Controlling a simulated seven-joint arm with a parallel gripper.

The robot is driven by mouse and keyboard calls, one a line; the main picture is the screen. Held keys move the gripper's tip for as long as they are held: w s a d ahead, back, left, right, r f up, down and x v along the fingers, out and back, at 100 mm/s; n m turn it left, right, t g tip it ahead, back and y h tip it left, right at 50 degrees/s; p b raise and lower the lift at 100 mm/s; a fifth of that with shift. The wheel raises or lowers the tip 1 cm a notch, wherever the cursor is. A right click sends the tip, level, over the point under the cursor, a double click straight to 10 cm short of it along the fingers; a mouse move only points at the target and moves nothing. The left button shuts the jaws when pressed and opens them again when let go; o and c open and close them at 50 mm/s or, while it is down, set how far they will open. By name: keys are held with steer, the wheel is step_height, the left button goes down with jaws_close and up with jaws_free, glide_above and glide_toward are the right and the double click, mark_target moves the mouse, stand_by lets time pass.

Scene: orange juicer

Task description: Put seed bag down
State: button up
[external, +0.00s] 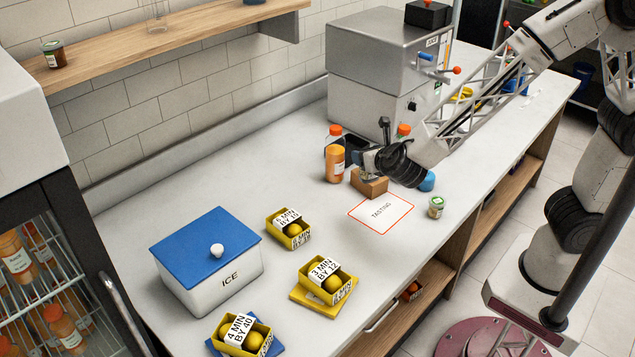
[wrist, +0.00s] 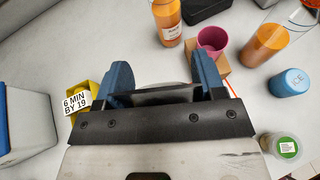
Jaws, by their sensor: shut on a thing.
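My gripper (external: 370,160) is over the counter, close above and beside a brown block (external: 368,184) in the external view. In the wrist view its two blue fingers (wrist: 162,72) stand wide apart. My gripper is shut on a pale thing (wrist: 175,86), of which only a light curved edge shows between the fingers. The gripper body hides the rest, and I cannot tell whether it is the seed bag. No seed bag can be made out elsewhere. A white TASTING card (external: 381,210) with a red border lies just in front of the block.
An orange juice bottle (external: 335,160) stands left of the block. A pink cup (wrist: 211,40) is on the block. A blue cup (wrist: 290,83) and small jar (external: 436,207) are nearby. Yellow fruit boxes (external: 288,228) and an ICE box (external: 206,262) stand left; clear counter lies between.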

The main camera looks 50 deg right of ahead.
steer(key=s+d, duration=0.4)
step_height(320, 180, down, 10)
steer(key=shift+a, duration=0.25)
stand_by(0.5)
steer(key=shift+w+f, duration=0.1)
steer(key=shift+f, duration=0.05)
steer(key=w+a, duration=0.3)
steer(key=w, duration=0.4)
steer(key=w+a+f, duration=0.1)
steer(key=w+a, duration=0.3)
steer(key=w, duration=0.3)
steer(key=shift+f, duration=0.2)
steer(key=shift+f, duration=0.1)
steer(key=shift+f, duration=1.7)
steer(key=shift+f, duration=0.1)
